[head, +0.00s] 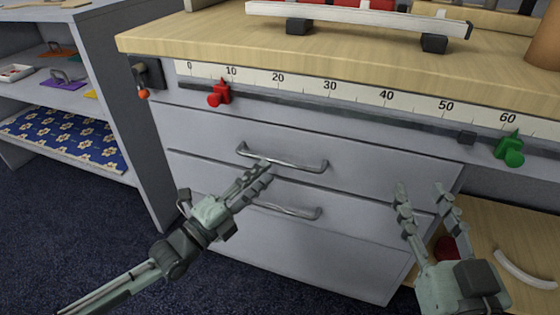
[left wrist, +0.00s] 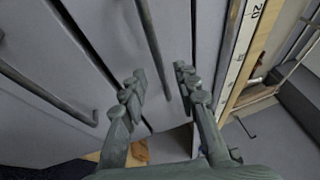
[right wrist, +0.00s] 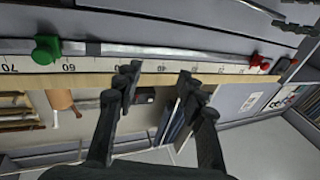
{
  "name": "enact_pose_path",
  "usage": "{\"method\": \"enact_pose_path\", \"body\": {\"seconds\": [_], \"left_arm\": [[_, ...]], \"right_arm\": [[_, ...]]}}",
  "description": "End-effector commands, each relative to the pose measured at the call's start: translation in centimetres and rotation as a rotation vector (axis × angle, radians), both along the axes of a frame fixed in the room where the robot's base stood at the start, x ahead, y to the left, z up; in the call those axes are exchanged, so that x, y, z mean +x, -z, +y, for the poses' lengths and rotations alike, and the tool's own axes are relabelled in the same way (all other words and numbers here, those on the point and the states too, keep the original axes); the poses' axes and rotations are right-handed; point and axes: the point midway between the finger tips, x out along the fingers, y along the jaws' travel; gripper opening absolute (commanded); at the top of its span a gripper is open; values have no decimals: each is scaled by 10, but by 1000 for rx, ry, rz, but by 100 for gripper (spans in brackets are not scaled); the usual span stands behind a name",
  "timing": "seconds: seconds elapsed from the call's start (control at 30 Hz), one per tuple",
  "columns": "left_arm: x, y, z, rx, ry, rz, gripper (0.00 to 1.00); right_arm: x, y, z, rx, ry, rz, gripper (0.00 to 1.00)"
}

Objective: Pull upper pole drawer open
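The grey upper drawer (head: 375,165) sits flush in the cabinet below the ruler rail. Its metal bar handle (head: 290,162) runs across the front, and it also shows in the left wrist view (left wrist: 152,40). My left gripper (head: 259,172) is at the left half of this handle, its fingers overlapping the bar from the head camera. In the left wrist view the fingers (left wrist: 158,76) are spread, with the bar's end between them in the picture; contact cannot be told. My right gripper (head: 422,192) is open and empty in front of the cabinet's right side, clear of the handle.
A lower handle (head: 290,211) is just below my left gripper. A wooden worktop (head: 200,42) overhangs the drawers. A ruler rail carries a red slider (head: 219,95) and a green slider (head: 510,150). Grey shelves (head: 100,90) stand at left; dark floor (head: 60,220) is free.

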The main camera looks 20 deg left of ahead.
Motion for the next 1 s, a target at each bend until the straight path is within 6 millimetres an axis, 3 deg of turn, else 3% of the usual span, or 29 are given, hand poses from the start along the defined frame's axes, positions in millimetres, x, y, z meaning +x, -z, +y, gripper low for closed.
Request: {"method": "enact_pose_path", "body": {"seconds": [0.3, 0.67, 0.93, 1.0], "left_arm": [[43, -8, -19, -1, -1, 0, 30], [50, -9, -23, -1, 0, 4, 30], [50, -9, -23, 0, 0, 3, 1], [49, -9, -23, 0, 0, 3, 0]], "right_arm": [[-4, -19, 7, 44, -16, -85, 40], [-6, -23, 8, 53, -19, -102, 40], [-6, -23, 8, 53, -19, -102, 40], [-6, -23, 8, 52, -19, -101, 40]]}}
